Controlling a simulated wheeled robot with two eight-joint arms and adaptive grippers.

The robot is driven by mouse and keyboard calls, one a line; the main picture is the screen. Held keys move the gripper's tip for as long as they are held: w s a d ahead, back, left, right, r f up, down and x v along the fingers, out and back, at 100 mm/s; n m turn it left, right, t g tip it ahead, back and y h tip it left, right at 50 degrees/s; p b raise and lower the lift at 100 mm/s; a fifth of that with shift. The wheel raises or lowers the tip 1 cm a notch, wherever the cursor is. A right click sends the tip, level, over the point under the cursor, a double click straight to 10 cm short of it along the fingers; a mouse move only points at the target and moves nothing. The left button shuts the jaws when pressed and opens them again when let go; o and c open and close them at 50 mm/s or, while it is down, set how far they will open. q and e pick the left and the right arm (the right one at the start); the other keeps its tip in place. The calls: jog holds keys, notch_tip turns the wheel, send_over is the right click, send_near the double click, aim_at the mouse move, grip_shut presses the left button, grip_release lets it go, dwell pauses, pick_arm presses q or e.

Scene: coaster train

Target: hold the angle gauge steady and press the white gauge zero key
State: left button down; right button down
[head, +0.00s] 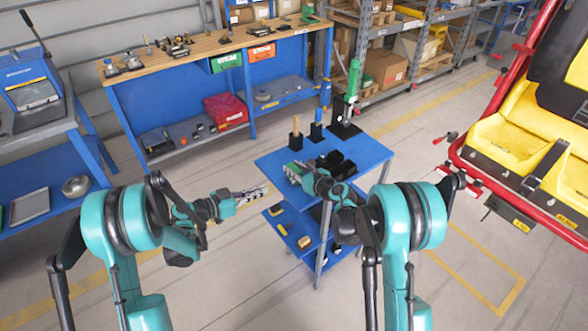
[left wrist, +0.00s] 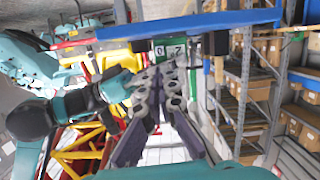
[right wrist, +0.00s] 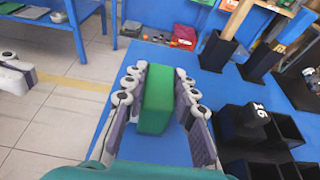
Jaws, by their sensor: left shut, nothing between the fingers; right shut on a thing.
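The angle gauge (right wrist: 158,98) is a green block held between the fingers of my right gripper (right wrist: 160,85), over the blue top of the cart. In the head view it is a small green patch (head: 291,173) at the cart's left edge. In the left wrist view its green and white face (left wrist: 170,50) shows with dark markings, partly behind my left fingertips. I cannot make out the white zero key for sure. My left gripper (head: 262,191) is shut and empty, left of the cart and pointing at the gauge, apparently with a gap; it also shows in the left wrist view (left wrist: 168,78).
The blue cart (head: 284,158) carries black bins (head: 337,164), small tool holders and a green-handled tool (head: 353,80) on a stand. A workbench (head: 215,45) stands behind. The red and yellow coaster train (head: 510,140) is at right. The floor left of the cart is open.

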aim_at(291, 180)
pick_arm(q)
jog(key=shift+m, duration=0.5)
jog(key=shift+x, duration=4.35)
jog(key=shift+w+d, duration=0.4)
jog(key=shift+d, duration=0.3)
jog(key=f+v, duration=0.1)
jog(key=v, duration=0.5)
jog(key=shift+a+f, duration=0.1)
jog(key=shift+f, duration=0.05)
